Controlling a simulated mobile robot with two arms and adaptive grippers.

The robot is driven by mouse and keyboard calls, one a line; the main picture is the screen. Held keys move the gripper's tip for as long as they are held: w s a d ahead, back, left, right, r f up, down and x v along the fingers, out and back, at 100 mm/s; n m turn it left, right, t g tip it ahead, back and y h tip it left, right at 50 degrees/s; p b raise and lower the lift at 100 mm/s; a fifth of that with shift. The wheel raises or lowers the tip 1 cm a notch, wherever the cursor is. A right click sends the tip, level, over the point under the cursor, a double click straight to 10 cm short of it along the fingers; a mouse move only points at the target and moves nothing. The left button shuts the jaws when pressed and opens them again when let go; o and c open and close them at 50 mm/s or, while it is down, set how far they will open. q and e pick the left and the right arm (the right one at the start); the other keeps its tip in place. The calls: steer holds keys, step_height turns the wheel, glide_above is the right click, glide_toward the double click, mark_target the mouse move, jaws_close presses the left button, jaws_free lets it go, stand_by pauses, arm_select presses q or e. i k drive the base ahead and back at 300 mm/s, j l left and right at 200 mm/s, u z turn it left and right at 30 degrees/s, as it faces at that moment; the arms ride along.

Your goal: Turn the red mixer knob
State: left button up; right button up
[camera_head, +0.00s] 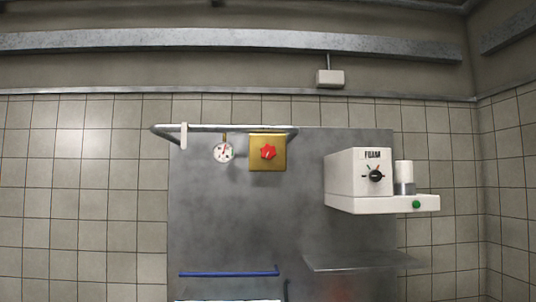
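The red mixer knob (268,153) sits on a square yellow-brass box (280,165) on the upper part of a grey metal panel (240,220). The knob faces me and has a lobed shape. Neither of my grippers shows in the head view, and nothing touches the knob.
A round gauge (223,153) is left of the brass box, below a metal pipe (215,128). A white FOAM machine (345,178) with a black dial (376,176) and green button (416,204) juts out at right. A metal shelf (360,261) and blue bar (228,273) are lower.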

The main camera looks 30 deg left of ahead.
mark_target(268, 152)
steer(key=i+l+u, duration=0.2)
steer(key=u, duration=0.25)
steer(key=i+l+u, duration=0.1)
steer(key=l+u, duration=0.4)
steer(key=i+j, duration=0.05)
steer(key=j, duration=0.05)
